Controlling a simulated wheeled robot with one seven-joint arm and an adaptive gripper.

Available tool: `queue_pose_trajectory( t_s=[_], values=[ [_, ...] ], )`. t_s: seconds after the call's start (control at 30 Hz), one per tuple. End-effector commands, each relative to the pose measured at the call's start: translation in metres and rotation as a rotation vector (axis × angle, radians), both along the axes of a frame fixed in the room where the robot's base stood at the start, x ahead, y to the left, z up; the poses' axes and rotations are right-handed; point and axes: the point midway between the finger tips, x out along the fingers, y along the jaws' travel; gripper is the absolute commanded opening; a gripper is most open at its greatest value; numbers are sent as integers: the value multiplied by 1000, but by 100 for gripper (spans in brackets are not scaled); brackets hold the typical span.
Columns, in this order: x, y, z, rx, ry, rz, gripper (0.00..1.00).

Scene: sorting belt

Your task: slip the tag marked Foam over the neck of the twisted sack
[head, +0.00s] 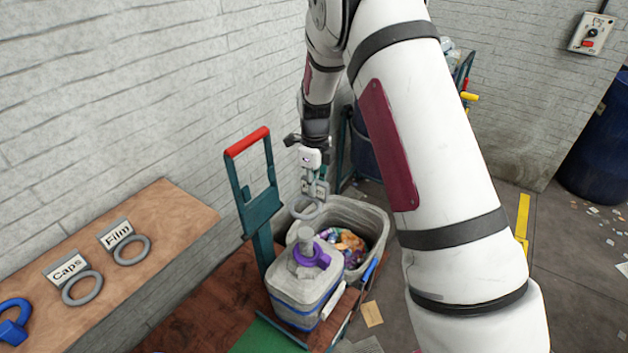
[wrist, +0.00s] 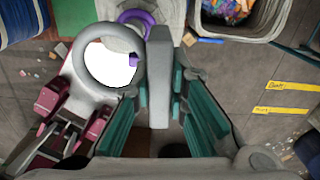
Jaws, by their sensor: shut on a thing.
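My gripper (head: 315,178) is shut on a tag (head: 316,188) with a grey ring (head: 306,207) hanging below it. The writing on this tag is too small to read. In the wrist view the tag's plate (wrist: 159,75) is edge-on between the fingers (wrist: 160,95), and its ring (wrist: 82,62) juts left. The twisted sack (head: 305,285) is pale grey, and its neck (head: 305,238) stands upright below the held ring. A purple ring (head: 322,258) lies around the neck's base; it also shows in the wrist view (wrist: 145,16). The held ring appears above and apart from the neck.
An open grey bin (head: 370,215) with colourful waste stands behind the sack. A teal cart post with a red handle (head: 247,141) rises at the left. Tags marked Caps (head: 66,268) and Film (head: 116,233) lie on a wooden bench (head: 165,205), with a blue thing (head: 13,325).

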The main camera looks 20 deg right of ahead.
Motion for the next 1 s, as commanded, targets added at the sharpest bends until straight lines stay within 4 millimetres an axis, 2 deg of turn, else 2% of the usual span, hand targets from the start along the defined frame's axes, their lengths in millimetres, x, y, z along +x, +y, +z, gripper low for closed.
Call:
queue_pose_trajectory(
  t_s=[1.0],
  values=[
    [0,0,-65,1,1,1,0]
  ],
)
